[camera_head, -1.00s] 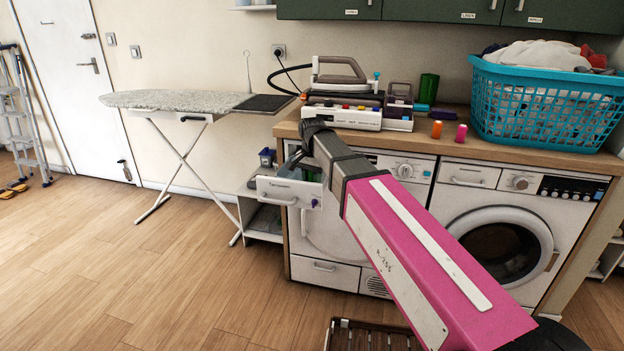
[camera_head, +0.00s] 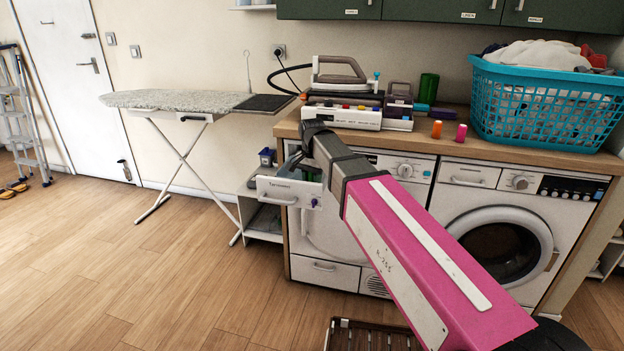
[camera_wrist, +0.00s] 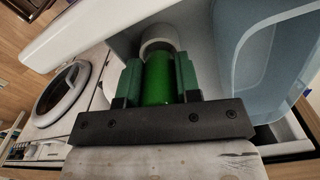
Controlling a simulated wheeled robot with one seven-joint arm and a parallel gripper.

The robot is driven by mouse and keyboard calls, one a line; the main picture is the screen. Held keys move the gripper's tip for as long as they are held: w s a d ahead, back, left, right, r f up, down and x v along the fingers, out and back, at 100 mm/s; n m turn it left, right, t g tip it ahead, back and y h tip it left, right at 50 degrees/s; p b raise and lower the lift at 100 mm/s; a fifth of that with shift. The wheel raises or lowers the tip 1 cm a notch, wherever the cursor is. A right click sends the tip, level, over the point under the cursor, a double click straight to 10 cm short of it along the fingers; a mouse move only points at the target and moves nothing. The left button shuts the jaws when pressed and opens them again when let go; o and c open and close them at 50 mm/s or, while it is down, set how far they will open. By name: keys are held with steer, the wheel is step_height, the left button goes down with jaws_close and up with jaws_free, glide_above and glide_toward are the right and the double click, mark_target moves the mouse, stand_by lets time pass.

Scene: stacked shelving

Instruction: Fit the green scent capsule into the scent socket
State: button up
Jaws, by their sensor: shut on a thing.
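In the wrist view the green scent capsule (camera_wrist: 158,80) is a bright green cylinder between the two dark green fingers of my gripper (camera_wrist: 158,66), which is shut on it. The capsule's far end meets a round white ring (camera_wrist: 158,38), which looks like the scent socket; how deep it sits there is hidden. In the head view my gripper (camera_head: 292,164) is small and partly hidden by my arm, over the open white drawer (camera_head: 268,190) at the left of the worktop. The capsule cannot be made out there.
A light blue translucent container (camera_wrist: 270,62) stands close on the right in the wrist view. The steam iron unit (camera_head: 342,117), orange (camera_head: 437,129) and pink (camera_head: 461,133) cylinders and a laundry basket (camera_head: 545,105) stand on the worktop.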

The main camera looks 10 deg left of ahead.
steer(key=shift+f, duration=0.55)
steer(key=o, duration=1)
steer(key=shift+s+d, duration=0.1)
steer(key=shift+d, duration=0.05)
steer(key=r, duration=1)
steer(key=shift+a+r, duration=0.25)
steer(key=shift+r, duration=0.15)
